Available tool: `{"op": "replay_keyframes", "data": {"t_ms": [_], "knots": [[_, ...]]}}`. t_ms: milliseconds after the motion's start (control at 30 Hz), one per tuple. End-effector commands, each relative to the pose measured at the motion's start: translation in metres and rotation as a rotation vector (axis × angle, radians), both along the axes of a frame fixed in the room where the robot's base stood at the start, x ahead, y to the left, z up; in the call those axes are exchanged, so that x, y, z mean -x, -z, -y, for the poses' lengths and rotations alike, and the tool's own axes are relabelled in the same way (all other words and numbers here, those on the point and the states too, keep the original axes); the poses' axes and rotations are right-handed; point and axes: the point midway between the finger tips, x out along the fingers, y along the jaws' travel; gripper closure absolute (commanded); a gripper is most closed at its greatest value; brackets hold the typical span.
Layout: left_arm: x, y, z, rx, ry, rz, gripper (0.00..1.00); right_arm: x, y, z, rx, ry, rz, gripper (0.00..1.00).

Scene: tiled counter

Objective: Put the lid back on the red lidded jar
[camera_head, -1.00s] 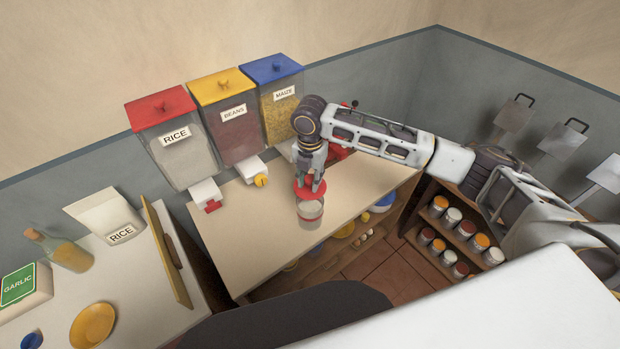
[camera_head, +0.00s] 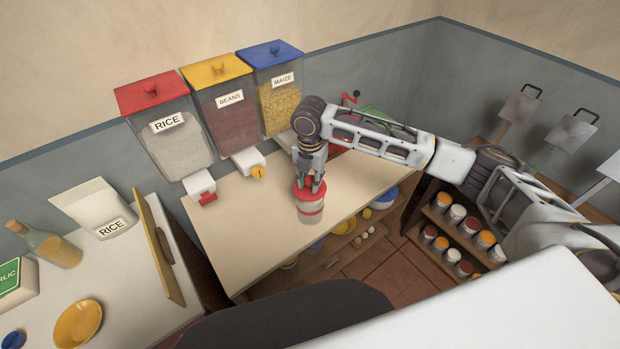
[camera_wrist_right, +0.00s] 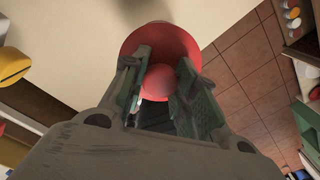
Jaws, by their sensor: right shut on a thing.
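The red lidded jar (camera_head: 310,208) is pale with a red band and stands upright near the front edge of the wooden counter. The red lid (camera_head: 299,192) is at the jar's mouth; I cannot tell whether it is fully seated. My right gripper (camera_head: 311,184) points down from above and is shut on the lid's knob. In the right wrist view the fingers (camera_wrist_right: 165,85) close on both sides of the round red knob (camera_wrist_right: 160,80), with the lid's disc (camera_wrist_right: 150,40) behind it. The jar is hidden there. My left gripper is not in view.
Rice (camera_head: 165,127), beans (camera_head: 226,105) and maize (camera_head: 278,92) dispensers line the wall behind the counter (camera_head: 250,225). An upright board (camera_head: 158,245) stands at left, near a yellow bowl (camera_head: 77,325). Shelves with several cans (camera_head: 455,232) are at right. The counter's middle is clear.

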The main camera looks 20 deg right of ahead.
Motion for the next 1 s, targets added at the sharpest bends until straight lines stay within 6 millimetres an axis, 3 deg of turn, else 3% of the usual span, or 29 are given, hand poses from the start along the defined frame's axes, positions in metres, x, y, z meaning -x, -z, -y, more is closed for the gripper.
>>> {"op": "replay_keyframes", "data": {"t_ms": [400, 1000], "knots": [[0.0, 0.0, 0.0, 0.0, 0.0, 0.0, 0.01, -0.001, 0.015, 0.0, -0.002, 0.001, 0.001, 0.9], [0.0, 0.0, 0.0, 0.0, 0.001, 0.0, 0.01, -0.001, 0.015, 0.0, -0.002, 0.0, 0.001, 0.9]]}}
